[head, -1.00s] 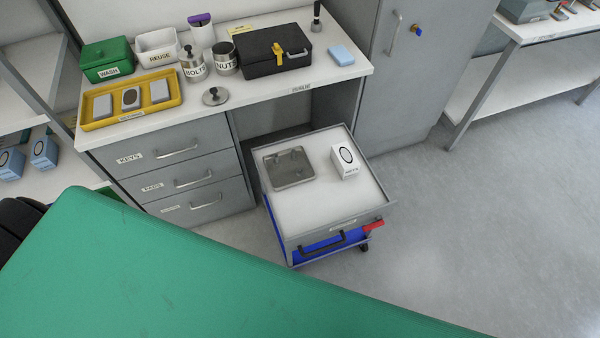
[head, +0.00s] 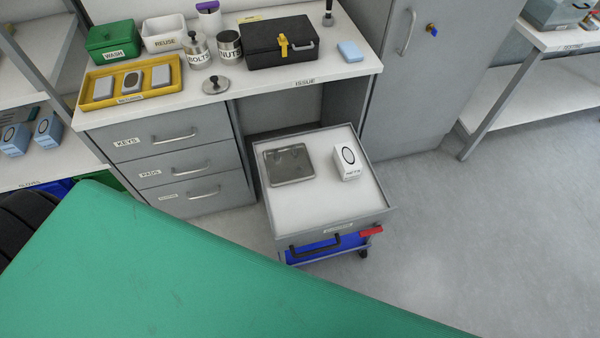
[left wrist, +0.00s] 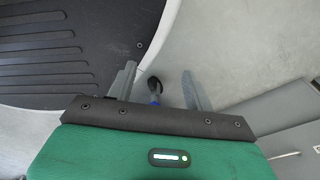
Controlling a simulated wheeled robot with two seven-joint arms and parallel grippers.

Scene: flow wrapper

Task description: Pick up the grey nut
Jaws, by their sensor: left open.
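I cannot make out a grey nut in any view. An open metal canister labelled NUTS (head: 229,48) stands on the desk, and its contents cannot be seen. A round metal lid with a knob (head: 215,86) lies in front of it. A shallow metal tray (head: 289,180) on the cart holds small shapes too indistinct to name. My right gripper is in neither view.
The cart (head: 325,208) stands before the desk (head: 270,92) with a white box (head: 346,163) on top. Floor at right is clear.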

